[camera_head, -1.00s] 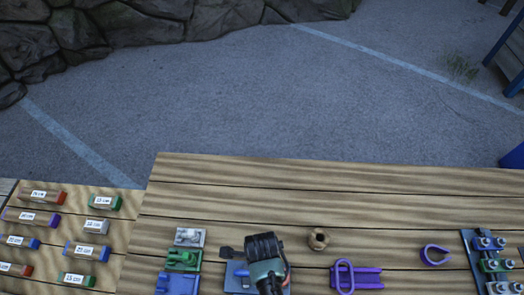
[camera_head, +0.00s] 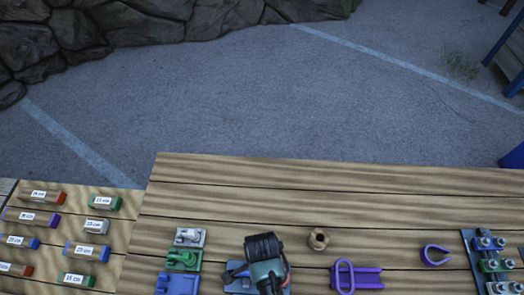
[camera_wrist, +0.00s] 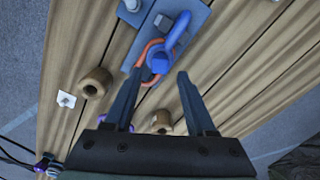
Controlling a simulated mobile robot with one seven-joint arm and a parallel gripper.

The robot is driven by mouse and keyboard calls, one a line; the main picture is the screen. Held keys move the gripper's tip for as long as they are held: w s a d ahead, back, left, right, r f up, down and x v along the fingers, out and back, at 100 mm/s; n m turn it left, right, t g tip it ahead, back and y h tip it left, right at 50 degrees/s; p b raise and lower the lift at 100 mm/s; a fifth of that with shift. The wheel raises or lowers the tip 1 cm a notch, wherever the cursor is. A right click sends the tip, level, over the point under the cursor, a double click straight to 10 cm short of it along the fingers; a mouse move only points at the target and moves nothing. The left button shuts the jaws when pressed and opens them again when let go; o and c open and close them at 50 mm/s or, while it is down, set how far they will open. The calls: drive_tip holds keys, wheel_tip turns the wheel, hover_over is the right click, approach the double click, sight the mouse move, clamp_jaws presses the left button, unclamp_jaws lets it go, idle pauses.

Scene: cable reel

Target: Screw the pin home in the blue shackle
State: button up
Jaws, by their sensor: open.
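The blue shackle (camera_wrist: 174,36) sits on a blue-grey plate (camera_wrist: 140,48) in the wrist view, with an orange ring (camera_wrist: 146,50) passing by it. The blue pin head (camera_wrist: 159,64) shows at the shackle's near end, just ahead of my fingertips. My gripper (camera_wrist: 158,73) is open, with one finger on each side of the pin head in the picture; I cannot tell whether they touch it. In the head view my gripper (camera_head: 268,280) covers most of the plate (camera_head: 238,284), and only a little blue shows at its left.
Purple (camera_head: 357,278), green (camera_head: 184,260) and blue (camera_head: 176,284) fittings stand on the wooden table (camera_head: 330,190). A wooden ring (camera_head: 318,239), a purple shackle (camera_head: 435,255) and a bolted rack (camera_head: 470,262) are to the right. Labelled blocks lie at the left. The table's far part is clear.

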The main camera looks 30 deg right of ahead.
drive_tip(key=shift+f+b, duration=1.6)
drive_tip(key=shift+f, duration=0.65)
clamp_jaws()
drive_tip(key=m, duration=0.6)
drive_tip(key=shift+m, duration=0.3)
unclamp_jaws()
